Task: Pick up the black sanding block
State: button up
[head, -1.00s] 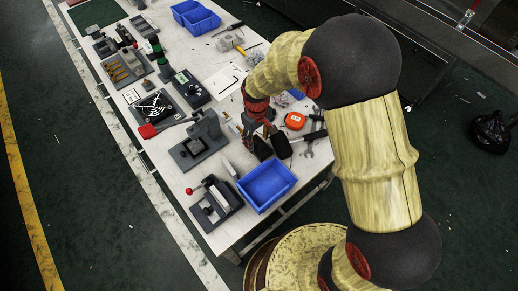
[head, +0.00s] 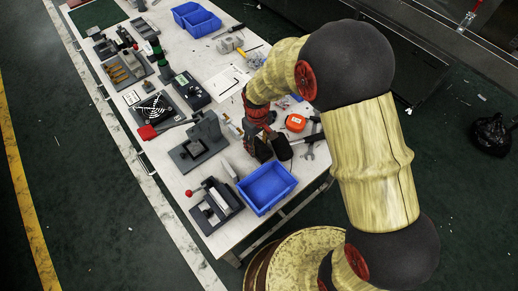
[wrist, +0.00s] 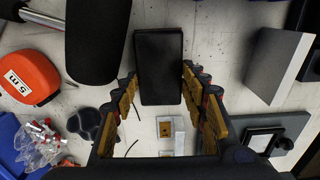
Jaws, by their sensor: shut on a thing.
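The black sanding block (wrist: 160,65) is a dark rectangular block between my fingers in the wrist view, its long side pointing away from the palm. My gripper (wrist: 159,86) is shut on its sides, with a yellow-padded finger at each side. In the head view my red and dark gripper (head: 256,141) is low over the near part of the white table, and the block (head: 263,151) shows partly beside it. I cannot tell whether the block is touching the table.
A black mallet head (wrist: 96,42) lies close to the left of the block. An orange tape measure (wrist: 28,78) and a bag of screws (wrist: 42,143) are further left. A grey block (wrist: 280,65) stands right. A blue bin (head: 266,187) sits near the table's front edge.

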aim_at(258, 146)
jog(key=shift+r, duration=0.5)
notch_tip(258, 146, up, 2)
jog(key=shift+r+p, duration=0.1)
jog(key=shift+p, duration=0.7)
jog(key=s+d+r+p, duration=0.2)
jog(key=s+r+p, duration=0.2)
jog(key=s+r, duration=0.5)
jog(key=s, duration=0.4)
jog(key=shift+s+d+r, duration=0.4)
jog(key=o, duration=0.6)
jog(key=c, duration=0.3)
